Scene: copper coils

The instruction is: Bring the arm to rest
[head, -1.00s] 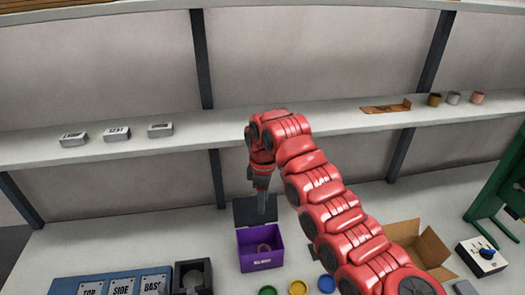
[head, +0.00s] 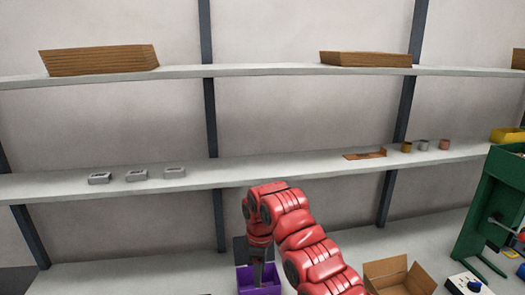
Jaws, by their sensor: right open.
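My right arm, red and jointed, comes in from the lower right of the head view. Its gripper (head: 258,274) points down over the purple box (head: 270,290) at the bottom edge. The fingertips are small and dark against the box, and no held thing can be made out. The box's inside is mostly hidden by the gripper and cut off by the picture edge. My left gripper is not in view.
A long shelf (head: 230,173) runs behind the arm, with several small blocks and cups on it. An open cardboard box (head: 398,278) stands right of the arm.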

